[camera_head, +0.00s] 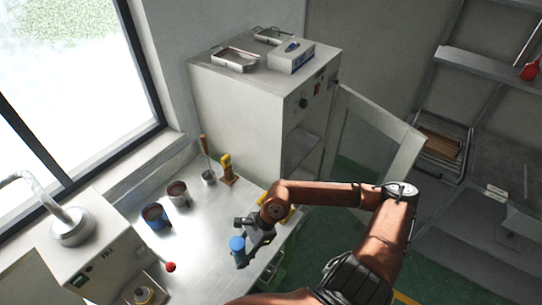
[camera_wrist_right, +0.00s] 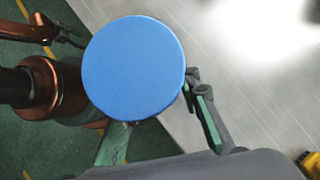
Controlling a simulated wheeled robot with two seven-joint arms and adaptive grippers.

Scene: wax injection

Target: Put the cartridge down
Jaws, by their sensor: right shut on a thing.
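The cartridge (camera_head: 237,244) shows as a small blue-topped cylinder in the head view. In the right wrist view its round, flat blue face (camera_wrist_right: 135,68) fills the middle and hides the rest of it. My right gripper (camera_head: 243,252) is shut on the cartridge, with green-padded fingers (camera_wrist_right: 160,128) beside it in the wrist view. It is by the front edge of the metal worktable (camera_head: 205,235); whether the cartridge touches the table I cannot tell. A copper arm of mine with a dark end, perhaps my left gripper (camera_wrist_right: 66,36), shows at the wrist view's upper left.
A red-knobbed machine (camera_head: 100,255) stands left. A yellow-handled tool (camera_head: 227,168) is at the back. The cabinet (camera_head: 235,105) has its door (camera_head: 370,140) open. Bare table lies between.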

